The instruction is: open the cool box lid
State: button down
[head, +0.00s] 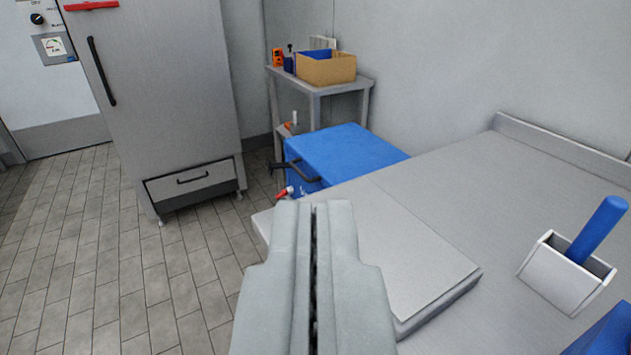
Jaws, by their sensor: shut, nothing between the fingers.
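The cool box (308,181) is blue and stands on the floor beyond the grey table, beside the wall. Its lid (345,150) looks shut and flat on top. A dark handle (296,172) sticks out on its left side, and a small red and white tap (284,192) shows low at its front. The table hides the box's lower right part. My gripper (312,205) is in the lower middle of the view, shut and empty, over the near part of the table and short of the cool box. It touches nothing that I can see.
The grey table (450,190) fills the right, with a raised slab (400,250) and a white holder (562,275) with a blue handle. A grey cabinet (165,90) stands at left. A side table (318,88) bears a cardboard box (326,70). The tiled floor (95,260) at left is clear.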

aim_at(337, 155)
jog(key=i+j+z, duration=0.2)
jog(key=i+j, duration=0.55)
jog(key=i, duration=0.1)
